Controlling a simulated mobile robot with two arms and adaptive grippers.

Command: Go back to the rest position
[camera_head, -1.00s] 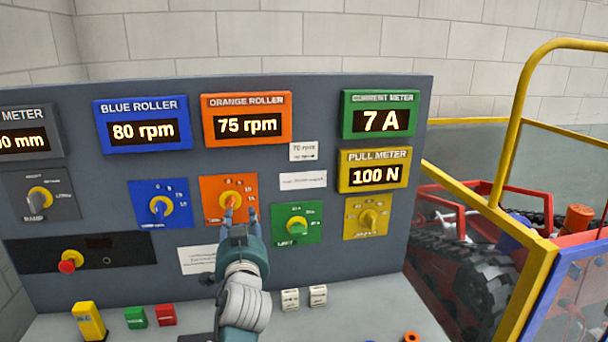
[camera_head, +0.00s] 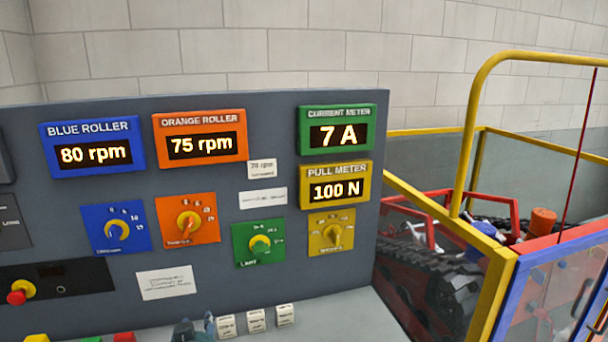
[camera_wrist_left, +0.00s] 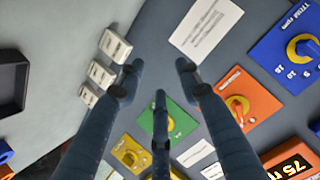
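My left gripper (camera_head: 197,327) shows only by its fingertips at the bottom edge of the head view, below the panel's knobs and beside the white blocks. In the left wrist view the left gripper (camera_wrist_left: 158,80) has its fingers spread with nothing between them. It is apart from the orange roller knob (camera_head: 188,224), which also shows in the left wrist view (camera_wrist_left: 238,105). The orange roller display reads 75 rpm (camera_head: 200,145). My right gripper is in neither view.
The grey panel also carries a blue knob (camera_head: 116,230), a green knob (camera_head: 259,244) and a yellow knob (camera_head: 333,235). White blocks (camera_head: 255,320) stand on the ledge near the gripper.

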